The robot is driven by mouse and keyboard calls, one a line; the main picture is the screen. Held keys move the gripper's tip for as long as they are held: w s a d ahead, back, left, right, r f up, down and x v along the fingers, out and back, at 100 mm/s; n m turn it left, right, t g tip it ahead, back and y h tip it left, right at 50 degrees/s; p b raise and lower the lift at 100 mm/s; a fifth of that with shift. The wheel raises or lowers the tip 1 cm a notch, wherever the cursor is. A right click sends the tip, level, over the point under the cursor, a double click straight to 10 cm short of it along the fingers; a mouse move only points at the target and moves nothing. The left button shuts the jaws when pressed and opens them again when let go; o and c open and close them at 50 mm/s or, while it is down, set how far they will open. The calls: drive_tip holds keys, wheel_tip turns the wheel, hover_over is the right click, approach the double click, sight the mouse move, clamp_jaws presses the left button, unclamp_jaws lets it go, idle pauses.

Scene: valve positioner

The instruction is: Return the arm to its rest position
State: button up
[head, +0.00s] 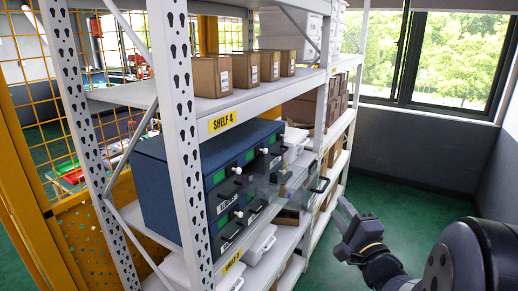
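My arm reaches in from the lower right. Its dark gripper (348,222) is in the open space to the right of the shelf rack, apart from the shelves. I see nothing held in it, but its small fingers are seen at an angle and their gap is unclear. A blue cabinet (170,180) with green-marked fronts, white knobs and black handles stands on the middle shelf. A clear drawer-like part (283,183) with a black handle sticks out from the cabinet's right side, to the left of my gripper.
The white shelf rack (181,120) carries several cardboard boxes (212,76) on the shelf labelled SHELF-4. White bins (262,245) sit on the lower shelf. A yellow mesh fence (30,190) stands at left. Green floor (400,205) is free between rack and window wall.

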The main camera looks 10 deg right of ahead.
sight(323, 189)
drive_tip(key=shift+w+a+r+p, duration=0.1)
drive_tip(key=shift+w+a+r, duration=0.2)
drive_tip(key=shift+w, duration=1.1)
drive_tip(key=shift+w+a+r+p, duration=0.15)
drive_tip(key=shift+w+a, duration=0.25)
drive_tip(key=shift+w, duration=1)
drive_tip(key=shift+w+a+r+p, duration=0.1)
drive_tip(key=shift+w+a, duration=0.25)
drive_tip(key=shift+w, duration=1.05)
drive_tip(key=shift+s+a, duration=0.1)
